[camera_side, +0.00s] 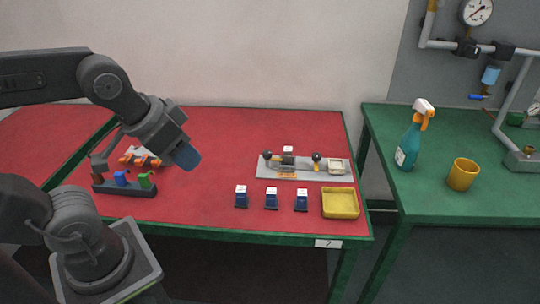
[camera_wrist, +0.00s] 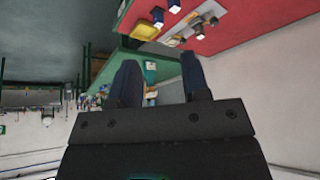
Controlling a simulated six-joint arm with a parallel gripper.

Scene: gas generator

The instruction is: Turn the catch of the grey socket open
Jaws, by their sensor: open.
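A dark rack (camera_side: 125,189) stands on the left part of the red table in the side view. It carries a blue piece (camera_side: 119,178), a green piece (camera_side: 146,180) and a greyish piece (camera_side: 98,166) at its left end. The greyish piece may be the grey socket; its catch is too small to make out. My gripper (camera_side: 187,155) is in the air above and to the right of the rack, apart from it. In the wrist view my gripper (camera_wrist: 160,80) is open with nothing between its two dark fingers. The rack does not show there.
Orange parts (camera_side: 138,158) lie behind the rack. A grey plate with black-knobbed handles (camera_side: 303,174), several small blue blocks (camera_side: 271,199) and a yellow tray (camera_side: 340,204) are to the right. A spray bottle (camera_side: 410,145) and yellow cup (camera_side: 462,175) stand on the green table.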

